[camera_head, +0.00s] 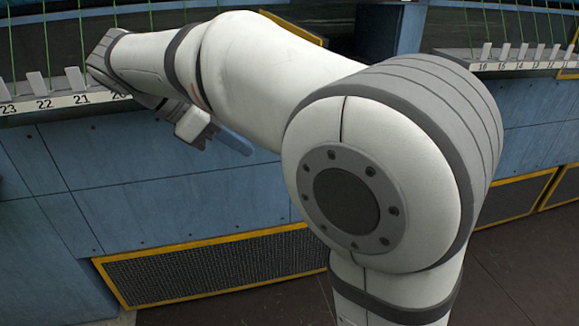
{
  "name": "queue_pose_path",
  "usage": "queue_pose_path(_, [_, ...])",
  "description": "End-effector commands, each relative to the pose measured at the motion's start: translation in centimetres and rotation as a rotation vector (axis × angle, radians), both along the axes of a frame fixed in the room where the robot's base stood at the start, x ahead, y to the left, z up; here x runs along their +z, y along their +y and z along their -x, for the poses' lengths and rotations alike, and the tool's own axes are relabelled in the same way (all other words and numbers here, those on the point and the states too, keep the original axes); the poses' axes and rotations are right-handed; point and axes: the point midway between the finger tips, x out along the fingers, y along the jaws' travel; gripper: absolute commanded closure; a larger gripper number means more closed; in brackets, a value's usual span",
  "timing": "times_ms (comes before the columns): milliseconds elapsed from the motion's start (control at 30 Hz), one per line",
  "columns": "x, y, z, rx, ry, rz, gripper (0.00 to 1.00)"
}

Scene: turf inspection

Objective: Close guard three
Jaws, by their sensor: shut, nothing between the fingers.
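I cannot make out guard three; no label reading 3 shows in this view. My gripper (205,135) shows only in part, below my bent forearm at the upper left, in front of the blue panelled wall. It is shut and holds nothing that I can see. A short light-blue piece (234,141) shows just right of it, partly behind my arm; I cannot tell what it belongs to.
A numbered ledge (62,101) with upright white tabs and green lines runs along the upper left, labelled 23 to about 20. Another ledge (515,66) at the upper right has lower numbers from 16. Yellow-framed grilles (215,268) sit low on the wall. My arm hides the middle.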

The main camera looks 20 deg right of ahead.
Motion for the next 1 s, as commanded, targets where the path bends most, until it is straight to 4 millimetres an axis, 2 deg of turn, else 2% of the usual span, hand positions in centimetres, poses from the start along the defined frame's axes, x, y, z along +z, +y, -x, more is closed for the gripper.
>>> queue_pose_path(167, [-0.6,-0.5,-0.1,0.012,0.015,0.015,1.00])
queue_pose_path(600, [-6.8,-6.8,-0.1,0.009,0.013,0.013,1.00])
queue_pose_path(800, [-6.8,-9.6,-0.2,0.010,0.010,0.011,1.00])
queue_pose_path(1000, [-6.8,-10.7,-0.2,0.013,0.010,0.011,1.00])
